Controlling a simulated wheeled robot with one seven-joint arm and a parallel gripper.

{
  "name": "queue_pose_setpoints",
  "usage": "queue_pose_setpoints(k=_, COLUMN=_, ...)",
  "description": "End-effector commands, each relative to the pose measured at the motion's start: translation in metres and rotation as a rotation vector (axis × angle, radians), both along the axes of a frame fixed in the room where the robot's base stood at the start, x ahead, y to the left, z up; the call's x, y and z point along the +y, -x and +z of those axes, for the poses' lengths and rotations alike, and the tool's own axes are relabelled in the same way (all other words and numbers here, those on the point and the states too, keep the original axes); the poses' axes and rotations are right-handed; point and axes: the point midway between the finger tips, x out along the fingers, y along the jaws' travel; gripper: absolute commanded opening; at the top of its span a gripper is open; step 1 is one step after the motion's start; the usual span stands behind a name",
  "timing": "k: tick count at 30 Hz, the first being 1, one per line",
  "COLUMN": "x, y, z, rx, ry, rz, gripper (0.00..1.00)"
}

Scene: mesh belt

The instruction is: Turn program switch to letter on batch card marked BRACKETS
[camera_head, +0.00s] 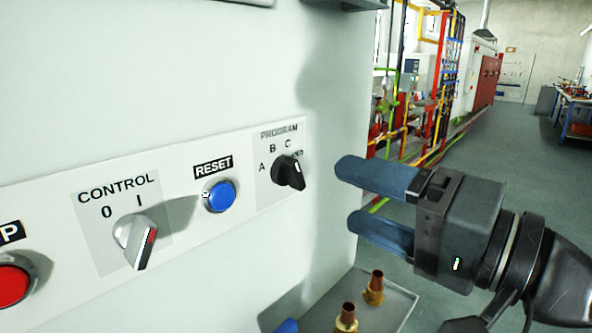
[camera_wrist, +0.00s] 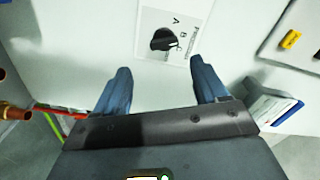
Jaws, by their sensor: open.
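The program switch (camera_head: 289,172) is a black knob on the grey PROGRAM plate on the panel. Letters A, B and C show around it; a further mark at the right is too small to read. The knob's pale pointer line tilts to the upper right, past C. My gripper (camera_head: 350,195) is open and empty, to the right of the switch and apart from it. In the wrist view the switch (camera_wrist: 165,40) lies ahead of the open fingers (camera_wrist: 159,76), roughly between them. No card marked BRACKETS can be read in either view.
Left of the switch are the blue RESET button (camera_head: 219,196), the CONTROL switch (camera_head: 136,240) and a red button (camera_head: 14,283). A tray (camera_head: 388,303) with brass-coloured fittings (camera_head: 373,288) juts out below. A blue-and-white object (camera_wrist: 272,110) shows right in the wrist view.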

Motion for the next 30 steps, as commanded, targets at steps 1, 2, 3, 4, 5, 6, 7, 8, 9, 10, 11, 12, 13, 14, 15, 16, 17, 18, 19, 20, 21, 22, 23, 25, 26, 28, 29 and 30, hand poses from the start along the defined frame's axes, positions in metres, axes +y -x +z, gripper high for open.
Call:
queue_pose_setpoints(k=1, x=0.001, y=0.0, z=0.005, rx=-0.002, ry=-0.001, rz=0.009, gripper=0.72)
queue_pose_setpoints(k=2, x=0.003, y=0.0, z=0.006, rx=-0.001, ry=0.0, rz=0.013, gripper=0.72)
queue_pose_setpoints(k=3, x=0.004, y=-0.001, z=0.007, rx=-0.001, ry=0.0, rz=0.017, gripper=0.72)
queue_pose_setpoints(k=4, x=0.006, y=-0.002, z=0.007, rx=0.0, ry=0.0, rz=0.018, gripper=0.72)
queue_pose_setpoints(k=5, x=0.008, y=-0.003, z=0.008, rx=0.0, ry=0.0, rz=0.02, gripper=0.72)
queue_pose_setpoints(k=6, x=0.012, y=-0.006, z=0.008, rx=0.001, ry=-0.001, rz=0.021, gripper=0.72)
queue_pose_setpoints(k=7, x=0.015, y=-0.008, z=0.008, rx=0.001, ry=0.0, rz=0.02, gripper=0.72)
queue_pose_setpoints(k=8, x=0.018, y=-0.011, z=0.007, rx=0.002, ry=0.001, rz=0.02, gripper=0.72)
queue_pose_setpoints(k=9, x=0.023, y=-0.014, z=0.008, rx=0.001, ry=0.0, rz=0.02, gripper=0.72)
queue_pose_setpoints(k=10, x=0.027, y=-0.017, z=0.008, rx=0.002, ry=0.0, rz=0.021, gripper=0.72)
queue_pose_setpoints(k=11, x=0.031, y=-0.021, z=0.008, rx=0.002, ry=0.001, rz=0.021, gripper=0.72)
queue_pose_setpoints(k=12, x=0.036, y=-0.025, z=0.008, rx=0.0, ry=0.0, rz=0.019, gripper=0.72)
queue_pose_setpoints(k=13, x=0.039, y=-0.028, z=0.008, rx=0.0, ry=0.0, rz=0.019, gripper=0.72)
queue_pose_setpoints(k=14, x=0.043, y=-0.03, z=0.008, rx=0.001, ry=0.001, rz=0.019, gripper=0.72)
queue_pose_setpoints(k=15, x=0.047, y=-0.033, z=0.008, rx=0.0, ry=0.001, rz=0.018, gripper=0.72)
queue_pose_setpoints(k=16, x=0.05, y=-0.036, z=0.008, rx=-0.001, ry=0.001, rz=0.018, gripper=0.72)
queue_pose_setpoints(k=17, x=0.053, y=-0.038, z=0.007, rx=0.001, ry=0.001, rz=0.018, gripper=0.72)
queue_pose_setpoints(k=18, x=0.056, y=-0.041, z=0.007, rx=0.0, ry=0.001, rz=0.018, gripper=0.72)
queue_pose_setpoints(k=19, x=0.058, y=-0.042, z=0.007, rx=0.0, ry=0.001, rz=0.017, gripper=0.72)
queue_pose_setpoints(k=20, x=0.059, y=-0.044, z=0.007, rx=0.0, ry=0.001, rz=0.017, gripper=0.72)
queue_pose_setpoints(k=21, x=0.061, y=-0.045, z=0.007, rx=-0.001, ry=0.001, rz=0.016, gripper=0.72)
queue_pose_setpoints(k=22, x=0.062, y=-0.046, z=0.007, rx=-0.001, ry=0.001, rz=0.016, gripper=0.72)
queue_pose_setpoints(k=23, x=0.063, y=-0.047, z=0.006, rx=-0.001, ry=0.001, rz=0.016, gripper=0.72)
queue_pose_setpoints(k=25, x=0.064, y=-0.047, z=0.006, rx=-0.002, ry=0.001, rz=0.015, gripper=0.72)
queue_pose_setpoints(k=26, x=0.064, y=-0.047, z=0.006, rx=-0.002, ry=0.001, rz=0.015, gripper=0.72)
queue_pose_setpoints(k=28, x=0.064, y=-0.047, z=0.006, rx=-0.002, ry=0.001, rz=0.015, gripper=0.72)
queue_pose_setpoints(k=29, x=0.064, y=-0.047, z=0.006, rx=-0.002, ry=0.001, rz=0.015, gripper=0.72)
queue_pose_setpoints(k=30, x=0.064, y=-0.047, z=0.006, rx=-0.002, ry=0.001, rz=0.015, gripper=0.72)
